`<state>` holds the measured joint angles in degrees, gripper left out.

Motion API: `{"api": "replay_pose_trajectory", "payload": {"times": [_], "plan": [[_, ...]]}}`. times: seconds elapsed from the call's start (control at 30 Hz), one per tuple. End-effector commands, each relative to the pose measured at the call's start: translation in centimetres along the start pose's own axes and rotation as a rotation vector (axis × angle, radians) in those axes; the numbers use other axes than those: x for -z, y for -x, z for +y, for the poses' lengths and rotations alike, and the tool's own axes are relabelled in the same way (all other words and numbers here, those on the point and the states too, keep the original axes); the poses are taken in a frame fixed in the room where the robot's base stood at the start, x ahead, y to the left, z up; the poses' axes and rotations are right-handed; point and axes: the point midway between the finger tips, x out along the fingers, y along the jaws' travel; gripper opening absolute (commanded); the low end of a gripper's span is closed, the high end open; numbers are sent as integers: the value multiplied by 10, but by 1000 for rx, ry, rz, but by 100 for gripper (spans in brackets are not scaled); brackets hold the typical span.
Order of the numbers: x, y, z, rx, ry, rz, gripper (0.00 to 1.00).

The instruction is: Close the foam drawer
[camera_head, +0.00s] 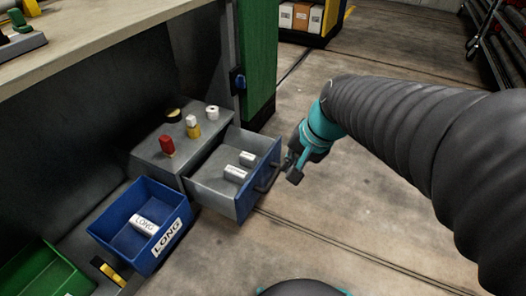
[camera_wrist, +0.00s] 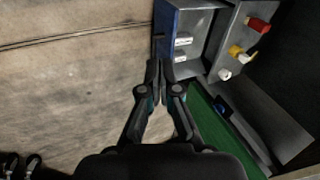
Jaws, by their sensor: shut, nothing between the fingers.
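The foam drawer (camera_head: 215,183) is pulled out of a low grey cabinet (camera_head: 152,158), with a blue front panel (camera_head: 247,199) and a dark handle (camera_head: 268,178). In the wrist view, the fingertips (camera_wrist: 159,66) are together close to the blue drawer front (camera_wrist: 164,35). I cannot tell whether they touch the handle or front.
A red item (camera_head: 167,145), a yellow-and-white item (camera_head: 193,127) and a white roll (camera_head: 212,112) stand on the cabinet top. A blue bin marked LONG (camera_head: 112,215) is left of the drawer. A green post (camera_head: 258,60) stands behind. Floor (camera_head: 350,220) at right is clear.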

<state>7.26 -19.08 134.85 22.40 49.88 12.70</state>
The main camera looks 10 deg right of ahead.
Motion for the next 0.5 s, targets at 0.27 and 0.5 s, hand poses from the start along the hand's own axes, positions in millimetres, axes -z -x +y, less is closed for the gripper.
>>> {"api": "replay_pose_trajectory", "payload": {"times": [0.27,0.5], "plan": [[60,-71,-10,95,-486,-148,0],[117,-140,1,160,-925,-251,0]]}}
